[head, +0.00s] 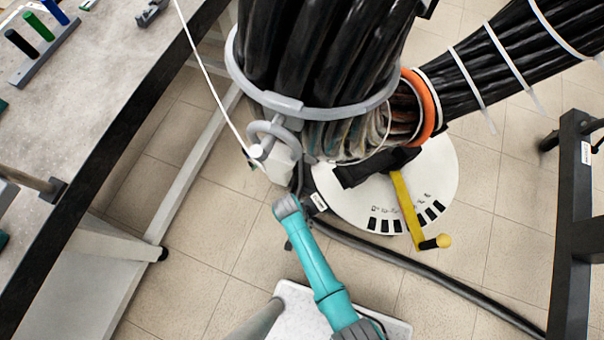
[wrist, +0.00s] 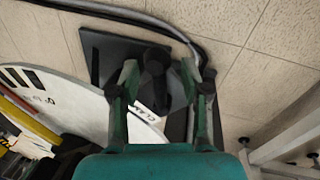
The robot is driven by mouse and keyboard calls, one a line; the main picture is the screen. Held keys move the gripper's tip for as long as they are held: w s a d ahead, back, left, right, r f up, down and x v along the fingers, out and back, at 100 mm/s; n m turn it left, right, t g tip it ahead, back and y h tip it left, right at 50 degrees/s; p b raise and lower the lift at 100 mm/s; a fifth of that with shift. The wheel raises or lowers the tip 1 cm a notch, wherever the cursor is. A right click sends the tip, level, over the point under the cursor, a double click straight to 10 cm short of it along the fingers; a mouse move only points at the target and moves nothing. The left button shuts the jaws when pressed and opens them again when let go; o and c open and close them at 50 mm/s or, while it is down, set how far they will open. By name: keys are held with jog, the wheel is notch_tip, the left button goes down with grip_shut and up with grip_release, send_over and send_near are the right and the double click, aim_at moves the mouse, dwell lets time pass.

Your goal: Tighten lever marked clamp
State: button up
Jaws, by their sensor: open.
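In the wrist view, a black lever (wrist: 157,88) with a rounded end sits on a dark plate (wrist: 103,62). A white label (wrist: 147,113) beside it is partly covered and reads roughly "CLA". My gripper (wrist: 159,72) is open, its two green fingers on either side of the lever; I cannot tell whether they touch it. In the head view, a small white label (head: 319,201) lies just right of the end of my teal arm; the fingers and the lever are not clear there.
A white marked disc (head: 440,185) carries a yellow lever (head: 407,208) with a round knob. Thick black cables (head: 325,50) rise through a grey ring (head: 310,112). A dark cable (head: 400,262) crosses the floor. A workbench (head: 100,85) is left, a black frame (head: 572,220) right.

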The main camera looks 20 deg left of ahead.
notch_tip(320, 180, up, 12)
jog(key=a, duration=0.2)
jog(key=shift+s+f, duration=0.2)
jog(key=shift+f, duration=0.05)
jog(key=shift+a, duration=0.1)
dwell(0.3)
jog(key=s+d+f+t+y, duration=0.2)
jog(key=d+f+y, duration=0.1)
jog(key=d, duration=0.8)
jog(key=s+d+r+t+y, duration=0.1)
jog(key=s+d+r+t, duration=0.35)
jog(key=d, duration=0.45)
jog(key=s+d+r+t, duration=0.2)
jog(key=s+r, duration=0.1)
jog(key=r, duration=0.7)
jog(key=s+d+r+m+t+h, duration=0.1)
jog(key=s+d+r+t, duration=0.2)
jog(key=r, duration=0.7)
jog(key=s+d+r+t, duration=0.3)
jog(key=s+r, duration=0.2)
jog(key=r, duration=0.6)
jog(key=shift+d+m+h, duration=0.25)
jog(key=shift+m+h, duration=0.15)
jog(key=shift+c, duration=0.4)
